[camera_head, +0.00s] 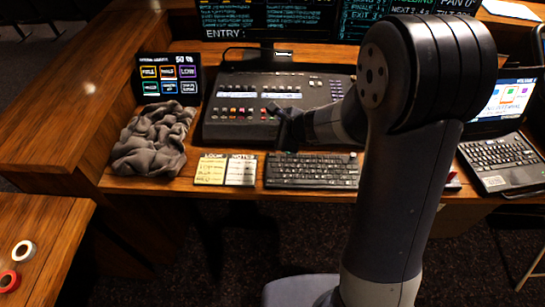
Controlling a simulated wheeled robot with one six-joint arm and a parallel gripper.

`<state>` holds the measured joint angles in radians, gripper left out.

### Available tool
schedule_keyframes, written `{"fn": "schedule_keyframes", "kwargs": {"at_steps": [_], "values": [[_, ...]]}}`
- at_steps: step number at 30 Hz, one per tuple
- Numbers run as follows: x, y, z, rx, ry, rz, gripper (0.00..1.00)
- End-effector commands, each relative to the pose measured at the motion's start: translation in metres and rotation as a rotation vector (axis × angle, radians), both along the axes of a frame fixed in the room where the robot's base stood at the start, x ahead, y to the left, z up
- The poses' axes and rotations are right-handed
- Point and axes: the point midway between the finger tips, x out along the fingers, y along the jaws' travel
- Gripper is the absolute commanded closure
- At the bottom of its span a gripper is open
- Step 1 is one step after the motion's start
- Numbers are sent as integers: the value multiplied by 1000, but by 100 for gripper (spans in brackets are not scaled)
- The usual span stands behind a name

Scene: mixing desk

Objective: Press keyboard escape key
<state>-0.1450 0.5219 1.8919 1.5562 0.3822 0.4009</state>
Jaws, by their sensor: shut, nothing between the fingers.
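A black keyboard (311,170) lies at the front edge of the desk, in front of the mixing console. Its escape key is too small to make out; the keyboard's far left corner is in view. My gripper (279,119) is above the desk, over the front right part of the console and behind the keyboard's left end in the picture. It is shut and holds nothing. My arm hides the keyboard's right end and part of the console.
The mixing console (230,131) fills the desk's middle. A grey cloth (153,140), a small touch panel (168,76) and note cards (226,169) are on the left. A laptop (500,152) stands on the right. Monitors (275,20) stand behind.

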Motion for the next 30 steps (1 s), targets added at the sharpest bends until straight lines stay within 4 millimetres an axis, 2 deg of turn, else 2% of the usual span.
{"fn": "schedule_keyframes", "kwargs": {"at_steps": [1, 6, 12, 18, 30], "values": [[0, 0, -13, -1, 1, 0, 100], [0, 0, -39, 0, 2, 0, 100], [0, 0, -60, -1, 0, 1, 100], [0, 0, -67, -1, 0, 1, 100], [0, 0, -66, -1, 0, 1, 100]]}}
